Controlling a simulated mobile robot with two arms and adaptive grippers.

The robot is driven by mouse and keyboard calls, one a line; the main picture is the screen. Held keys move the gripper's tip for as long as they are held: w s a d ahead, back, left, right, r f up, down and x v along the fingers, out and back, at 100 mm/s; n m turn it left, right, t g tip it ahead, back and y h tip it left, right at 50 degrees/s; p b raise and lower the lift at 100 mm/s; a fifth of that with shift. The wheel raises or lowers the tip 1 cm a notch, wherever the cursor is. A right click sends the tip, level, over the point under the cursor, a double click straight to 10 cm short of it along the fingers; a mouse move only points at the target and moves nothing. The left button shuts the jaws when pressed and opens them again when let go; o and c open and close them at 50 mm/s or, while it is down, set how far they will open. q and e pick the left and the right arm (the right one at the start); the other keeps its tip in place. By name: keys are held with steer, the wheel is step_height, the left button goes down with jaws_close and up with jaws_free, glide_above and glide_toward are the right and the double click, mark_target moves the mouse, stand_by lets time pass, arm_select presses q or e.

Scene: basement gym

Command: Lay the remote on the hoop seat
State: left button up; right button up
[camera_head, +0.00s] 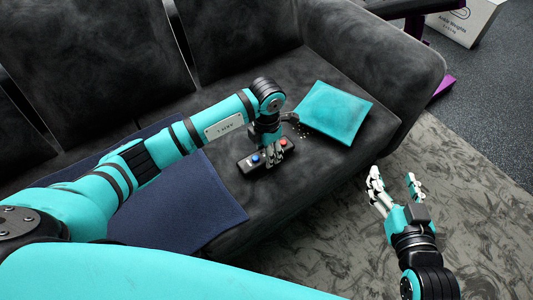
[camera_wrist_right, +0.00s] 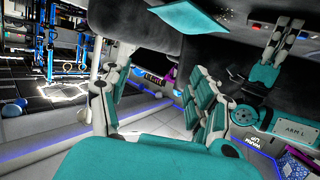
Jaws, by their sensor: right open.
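The remote (camera_head: 254,160) is a dark bar with a blue and a red button. It lies on the grey sofa seat (camera_head: 312,180). My left gripper (camera_head: 271,157) points down over the middle of the remote and hides part of it. I cannot tell whether its fingers are closed on it. The left gripper (camera_wrist_right: 280,42) also shows at the upper right of the right wrist view. My right gripper (camera_head: 395,183) is open and empty, out past the sofa's front edge; its spread fingers (camera_wrist_right: 155,98) fill the right wrist view. I cannot identify a hoop seat in either view.
A teal cushion (camera_head: 336,112) lies on the seat right of the remote. A navy blanket (camera_head: 205,207) covers the seat to the left. A patterned grey rug (camera_head: 455,170) lies before the sofa. A white box (camera_head: 466,22) labelled for ankle weights is at the top right.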

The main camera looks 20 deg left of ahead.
arm_select(q)
steer(key=shift+f, duration=0.3)
arm_select(e)
steer(key=shift+w+a+r+t, duration=0.15)
steer(key=shift+r+t, duration=0.15)
steer(key=shift+r, duration=0.2)
arm_select(q)
steer(key=shift+f, duration=0.1)
steer(key=o, duration=1.3)
arm_select(e)
steer(key=shift+w+r, duration=0.1)
steer(key=shift+r, duration=0.15)
